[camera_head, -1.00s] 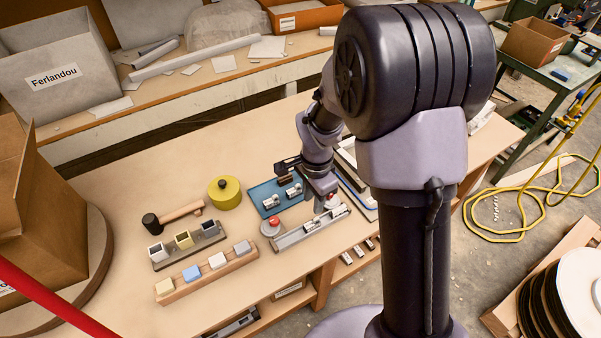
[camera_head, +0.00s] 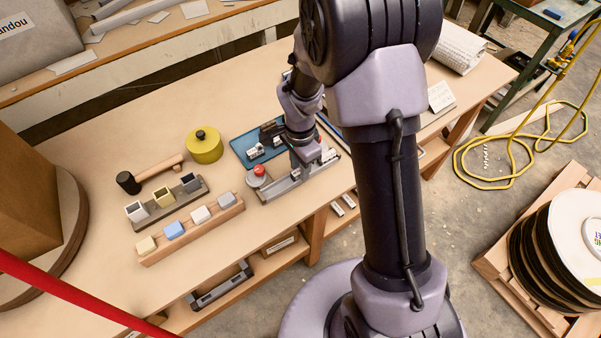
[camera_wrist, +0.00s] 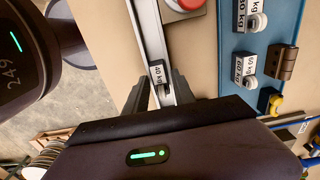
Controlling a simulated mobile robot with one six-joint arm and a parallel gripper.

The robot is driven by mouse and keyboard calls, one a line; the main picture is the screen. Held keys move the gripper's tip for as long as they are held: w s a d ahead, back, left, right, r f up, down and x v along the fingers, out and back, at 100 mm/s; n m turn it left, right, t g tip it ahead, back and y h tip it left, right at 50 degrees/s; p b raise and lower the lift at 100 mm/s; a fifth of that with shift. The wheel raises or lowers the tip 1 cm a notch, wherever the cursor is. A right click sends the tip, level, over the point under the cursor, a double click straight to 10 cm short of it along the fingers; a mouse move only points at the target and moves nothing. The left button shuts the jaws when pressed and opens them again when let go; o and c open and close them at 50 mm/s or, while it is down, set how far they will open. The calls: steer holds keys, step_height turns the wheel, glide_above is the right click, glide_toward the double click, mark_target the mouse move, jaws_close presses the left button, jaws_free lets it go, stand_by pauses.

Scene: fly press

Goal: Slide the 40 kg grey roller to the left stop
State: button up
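The grey roller block labelled 40 kg (camera_wrist: 158,72) sits in the metal rail (camera_wrist: 151,30) in the wrist view. My gripper (camera_wrist: 160,82) is low over the rail, its two fingers apart on either side of the block. A gap seems to show beside the block; contact at its far side is hidden. In the head view my gripper (camera_head: 310,160) comes down on the rail (camera_head: 270,192) and hides most of the roller. The rail's left end lies just in front of a red button on a grey disc (camera_head: 259,171).
Other labelled rollers lie on a blue mat (camera_head: 244,144) behind the rail; two show in the wrist view (camera_wrist: 243,70). Bare bench lies behind.

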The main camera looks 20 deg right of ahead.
mark_target(277, 190)
jaws_close()
steer(key=shift+a, duration=0.1)
steer(key=shift+s+a+b, duration=0.15)
steer(key=shift+s+a, duration=0.05)
steer(key=shift+a, duration=0.35)
steer(key=shift+s+a+b, duration=0.15)
steer(key=shift+a, duration=0.4)
steer(key=shift+s+a, duration=0.2)
steer(key=shift+a, duration=0.35)
steer(key=shift+s+a, duration=0.15)
steer(key=shift+a, duration=0.4)
steer(key=shift+a+b, duration=0.15)
steer(key=shift+b, duration=0.15)
steer(key=shift+s+a, duration=0.2)
steer(key=shift+a, duration=0.3)
steer(key=shift+s+a, duration=0.2)
steer(key=shift+a, duration=0.3)
steer(key=shift+a, duration=0.1)
